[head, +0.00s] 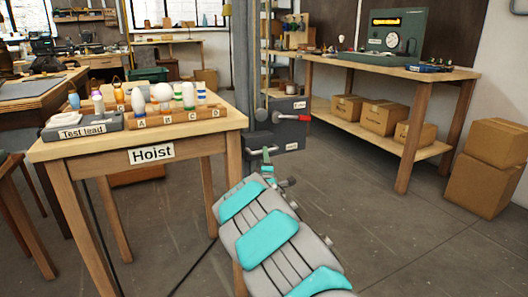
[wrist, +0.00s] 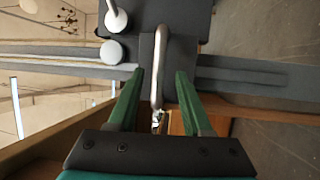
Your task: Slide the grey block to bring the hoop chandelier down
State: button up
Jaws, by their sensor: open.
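The grey block (wrist: 148,62) sits on the grey post in the wrist view, with a bent metal handle (wrist: 160,70) standing out from it. In the head view the block (head: 258,142) is low on the upright post, just right of the Hoist table. My gripper (wrist: 158,76) is open, its two green fingers on either side of the handle with gaps to both. In the head view my gripper (head: 267,160) is at the block, small and partly hidden by my arm. The hoop chandelier cannot be made out for certain.
A dark box (head: 290,130) with a red-handled lever (head: 298,117) stands right beside the post. The Hoist table (head: 200,122) carries a bulb rack (head: 165,120) and a test lead unit (head: 82,128) on the left. Open floor (head: 385,225) lies to the right.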

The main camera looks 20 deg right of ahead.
jog(key=shift+x, duration=1.95)
grip_shut()
